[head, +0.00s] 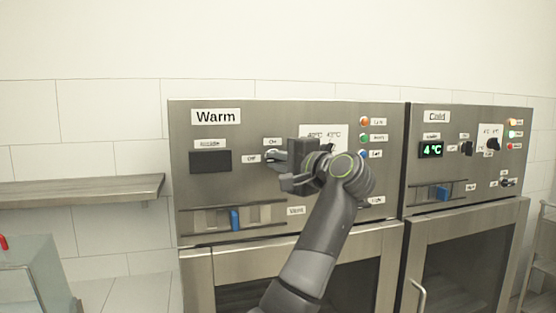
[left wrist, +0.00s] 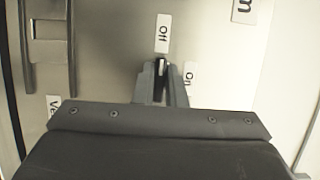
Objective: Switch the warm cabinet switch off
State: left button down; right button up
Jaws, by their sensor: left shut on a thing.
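The Warm cabinet (head: 185,165) has a control panel with its name plate at the upper left. Its switch sits between the "Off" label (head: 250,158) on the left and the "On" label (head: 272,141) above. My left gripper (head: 274,158) is at this switch and shut on it, hiding most of it. In the left wrist view, the fingers (left wrist: 161,75) close around the switch knob (left wrist: 161,67), just below the "Off" label. The exact direction of the knob is hard to tell. The Warm display (head: 210,161) is dark. My right gripper is not in view.
The Cold cabinet (head: 418,185) stands to the right, its display (head: 431,150) reading 4°C. A blue vent slider (head: 235,219) is below the Warm display. My left arm covers part of the Warm panel. A shelf (head: 80,190) is at the left.

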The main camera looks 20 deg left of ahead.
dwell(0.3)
pick_arm(q)
jog(key=c, duration=1.5)
grip_release()
jog(key=shift+w, duration=0.1)
jog(key=b+v, duration=0.5)
jog(key=v, duration=1.2)
jog(key=shift+s+d+b, duration=0.2)
jog(key=shift+b, duration=0.2)
jog(key=shift+f, duration=0.1)
